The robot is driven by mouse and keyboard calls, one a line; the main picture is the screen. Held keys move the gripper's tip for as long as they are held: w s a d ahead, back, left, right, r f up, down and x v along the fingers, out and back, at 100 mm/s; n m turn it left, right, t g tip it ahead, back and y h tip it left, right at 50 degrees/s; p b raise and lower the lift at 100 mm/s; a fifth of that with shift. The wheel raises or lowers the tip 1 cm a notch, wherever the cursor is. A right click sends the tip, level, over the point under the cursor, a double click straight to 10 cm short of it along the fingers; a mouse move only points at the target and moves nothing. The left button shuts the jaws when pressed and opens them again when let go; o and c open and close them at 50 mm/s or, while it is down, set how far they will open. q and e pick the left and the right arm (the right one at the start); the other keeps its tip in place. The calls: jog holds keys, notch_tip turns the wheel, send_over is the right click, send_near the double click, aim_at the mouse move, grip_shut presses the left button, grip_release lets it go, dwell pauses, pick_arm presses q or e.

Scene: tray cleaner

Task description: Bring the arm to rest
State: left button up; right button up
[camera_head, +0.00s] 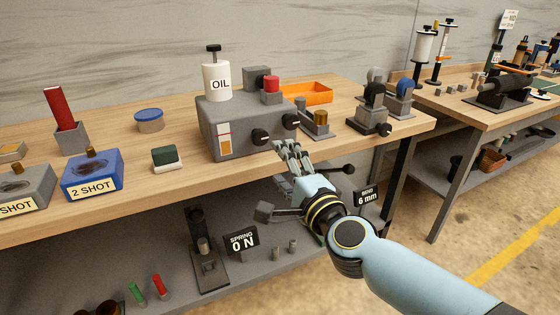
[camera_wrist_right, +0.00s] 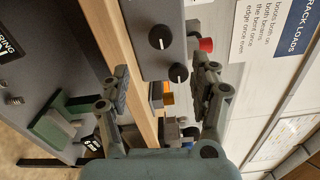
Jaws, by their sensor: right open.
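My right arm comes in from the lower right in the head view. My right gripper (camera_head: 284,150) is at the front edge of the wooden bench (camera_head: 190,182), just below the knobs of the grey machine box (camera_head: 222,122). Its fingers are apart with nothing between them. In the wrist view the right gripper (camera_wrist_right: 163,76) shows its two fingers wide apart, with the grey box (camera_wrist_right: 150,12) and its two black knobs beyond. I cannot tell whether a fingertip touches the box. My left gripper is not in view.
On the bench stand an OIL bottle (camera_head: 216,82), an orange tray (camera_head: 308,93), a blue 2 SHOT block (camera_head: 92,176), a green-and-white block (camera_head: 166,158) and a dark clamp-like device (camera_head: 370,112). Open floor lies at right.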

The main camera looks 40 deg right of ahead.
dwell(0.4)
jog(key=s+a+f+n+g+y+b, duration=0.15)
jog(key=s+f+n, duration=0.3)
jog(key=f, duration=0.75)
jog(key=s+f+n+g+y+b, duration=0.1)
jog(key=s+f+n+g, duration=0.3)
jog(key=f, duration=0.7)
jog(key=s+a+f+n+g+y+b, duration=0.15)
jog(key=s+f, duration=0.35)
jog(key=f, duration=0.7)
jog(key=s+f+n+g, duration=0.4)
jog(key=s+f+n, duration=0.2)
jog(key=s, duration=0.9)
jog(key=s+f+n+g+b, duration=0.1)
jog(key=s+f+n+g, duration=0.4)
jog(key=s+f, duration=0.5)
jog(key=s+n, duration=0.1)
jog(key=s, duration=0.4)
jog(key=shift+d+n+g, duration=0.3)
jog(key=shift+d, duration=0.1)
jog(key=shift+f, duration=0.1)
jog(key=shift+c, duration=0.4)
